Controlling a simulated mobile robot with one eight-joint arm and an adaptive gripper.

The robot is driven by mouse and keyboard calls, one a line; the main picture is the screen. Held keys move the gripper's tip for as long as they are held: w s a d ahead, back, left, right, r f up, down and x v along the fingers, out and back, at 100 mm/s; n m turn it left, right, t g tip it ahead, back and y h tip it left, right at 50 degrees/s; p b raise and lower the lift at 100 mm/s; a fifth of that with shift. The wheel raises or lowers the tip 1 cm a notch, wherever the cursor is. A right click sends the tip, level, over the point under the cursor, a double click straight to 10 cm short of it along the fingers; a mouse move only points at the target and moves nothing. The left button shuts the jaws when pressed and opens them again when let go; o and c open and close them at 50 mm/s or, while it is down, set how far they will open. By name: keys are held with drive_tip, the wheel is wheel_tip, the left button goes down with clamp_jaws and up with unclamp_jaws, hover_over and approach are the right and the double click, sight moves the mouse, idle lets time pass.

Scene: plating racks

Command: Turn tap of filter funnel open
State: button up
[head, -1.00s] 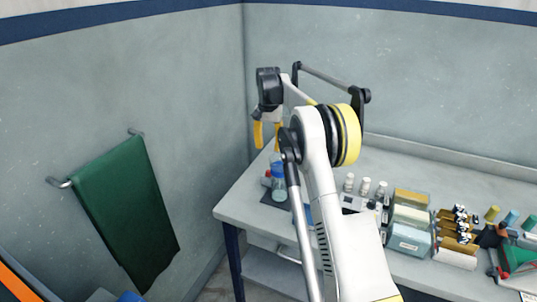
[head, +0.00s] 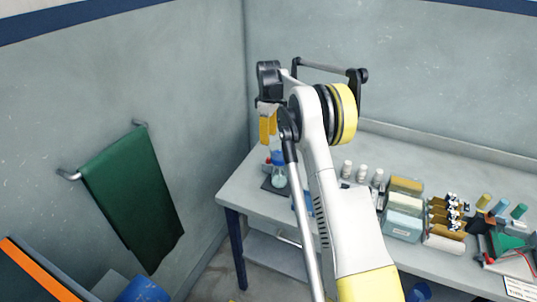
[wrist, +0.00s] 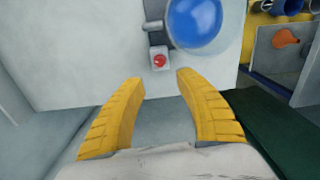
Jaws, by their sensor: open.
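The filter funnel (head: 279,172), a clear vessel with a blue upper part, stands on a dark mat (head: 274,189) at the table's left end. In the wrist view its round blue top (wrist: 196,22) is seen from above. A small grey stub (wrist: 153,25) sticks out left of it; I cannot tell if this is the tap. Just below the stub is a pale block with a red round top (wrist: 159,61). My gripper (wrist: 159,77) is open and empty, its yellow fingers pointing towards the red top. In the head view my gripper (head: 268,143) hangs above the funnel.
A green towel (head: 133,195) hangs on the left wall. The table's front left corner is clear.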

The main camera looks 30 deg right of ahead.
sight(268, 158)
drive_tip(key=shift+f+n, duration=0.4)
drive_tip(key=shift+f, duration=0.05)
wheel_tip(268, 158, down, 10)
drive_tip(key=shift+f+b, duration=0.1)
drive_tip(key=shift+b, duration=0.95)
clamp_jaws()
